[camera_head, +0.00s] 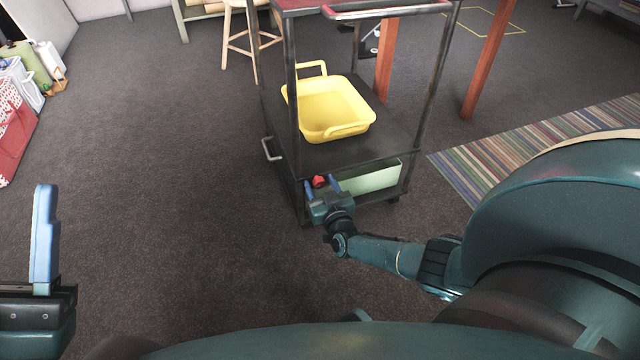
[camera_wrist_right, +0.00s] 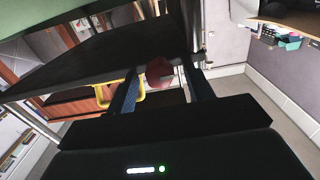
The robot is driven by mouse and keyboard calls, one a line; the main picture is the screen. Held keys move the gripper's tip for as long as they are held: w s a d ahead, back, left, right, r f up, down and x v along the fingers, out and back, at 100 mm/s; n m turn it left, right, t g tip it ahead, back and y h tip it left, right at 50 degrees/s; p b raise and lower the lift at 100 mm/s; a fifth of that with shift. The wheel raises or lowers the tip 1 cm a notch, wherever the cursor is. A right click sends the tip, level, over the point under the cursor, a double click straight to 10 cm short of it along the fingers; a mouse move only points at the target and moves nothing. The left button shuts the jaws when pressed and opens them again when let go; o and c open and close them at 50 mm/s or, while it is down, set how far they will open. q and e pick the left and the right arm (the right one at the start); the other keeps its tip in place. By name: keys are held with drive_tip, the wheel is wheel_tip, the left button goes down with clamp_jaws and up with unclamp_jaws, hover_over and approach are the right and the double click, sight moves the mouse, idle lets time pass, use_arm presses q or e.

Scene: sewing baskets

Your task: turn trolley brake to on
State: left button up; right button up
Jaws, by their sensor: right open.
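The dark trolley (camera_head: 390,142) stands ahead of me in the head view. Its brake, a small red knob (camera_head: 319,181), sits low at the trolley's near left corner. In the right wrist view the red knob (camera_wrist_right: 159,72) shows between the two fingers. My right gripper (camera_head: 321,186) is open, with its blue fingers on either side of the knob; I cannot tell whether they touch it. In the wrist view the right gripper (camera_wrist_right: 160,85) points at the trolley's underside edge. Of my left gripper, a blue finger (camera_head: 44,240) shows at the lower left; its opening is unclear.
A yellow basket (camera_head: 335,108) stands on the trolley's middle shelf and a pale green bin (camera_head: 370,179) on the low shelf. A wooden stool (camera_head: 242,40) is behind. A striped rug (camera_head: 540,145) lies to the right. Carpet left of the trolley is clear.

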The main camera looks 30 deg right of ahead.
drive_tip(key=c, duration=1)
